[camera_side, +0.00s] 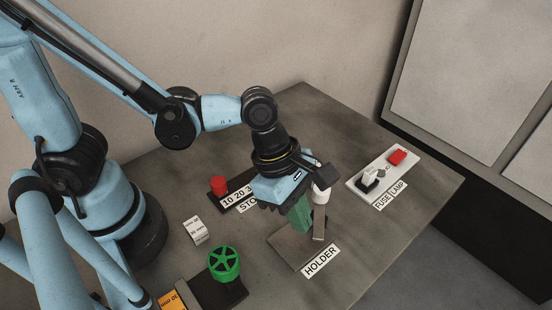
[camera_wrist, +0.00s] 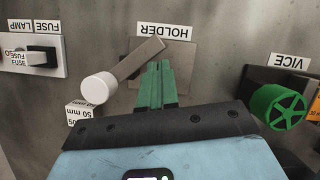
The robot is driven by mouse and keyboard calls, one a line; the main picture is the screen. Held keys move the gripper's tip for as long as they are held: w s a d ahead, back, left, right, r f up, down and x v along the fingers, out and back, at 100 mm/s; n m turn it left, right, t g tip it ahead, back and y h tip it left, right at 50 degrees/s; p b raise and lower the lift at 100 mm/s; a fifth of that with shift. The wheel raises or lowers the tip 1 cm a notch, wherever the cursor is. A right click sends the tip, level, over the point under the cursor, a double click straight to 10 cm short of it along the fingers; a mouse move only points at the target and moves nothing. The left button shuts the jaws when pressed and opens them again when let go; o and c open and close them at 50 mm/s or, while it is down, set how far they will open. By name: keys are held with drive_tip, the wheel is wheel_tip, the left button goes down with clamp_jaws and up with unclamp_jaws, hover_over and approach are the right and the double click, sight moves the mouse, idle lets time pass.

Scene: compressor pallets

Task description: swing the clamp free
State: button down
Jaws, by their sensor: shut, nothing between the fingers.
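The holder is a flat grey-brown plate (camera_side: 288,246) on the bench, also in the wrist view (camera_wrist: 183,68). Its clamp looks like a grey bar (camera_wrist: 139,59) with a white cylindrical knob (camera_wrist: 97,88) at one end. In the side view the bar (camera_side: 319,226) and knob (camera_side: 321,194) stand just right of my gripper (camera_side: 303,229). My gripper's green fingers (camera_wrist: 157,66) are shut with nothing between them. In the wrist view they point at the plate, right of the bar and knob. I cannot tell whether they touch the bar.
A fuse and lamp panel (camera_side: 372,187) with a red lamp (camera_side: 397,157) lies right of the holder. A stop with a red knob (camera_side: 218,184) is behind my gripper. A vice with a green handwheel (camera_side: 224,263) and a white 50 mm block (camera_side: 195,231) are to the left.

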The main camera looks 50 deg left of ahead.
sight(316, 238)
drive_tip(key=shift+w+d, duration=0.1)
drive_tip(key=shift+d, duration=0.85)
drive_tip(key=shift+w+d, duration=0.35)
drive_tip(key=shift+d, duration=0.3)
drive_tip(key=shift+w+d+n, duration=0.15)
drive_tip(key=shift+d+n, duration=0.05)
drive_tip(key=shift+n, duration=0.4)
drive_tip(key=shift+t, duration=0.3)
drive_tip(key=shift+s, duration=0.4)
drive_tip(key=s, duration=0.3)
drive_tip(key=shift+s+r, duration=0.2)
drive_tip(key=shift+s, duration=0.05)
drive_tip(key=s+r, duration=0.3)
drive_tip(key=r, duration=0.6)
drive_tip(key=shift+s, duration=0.2)
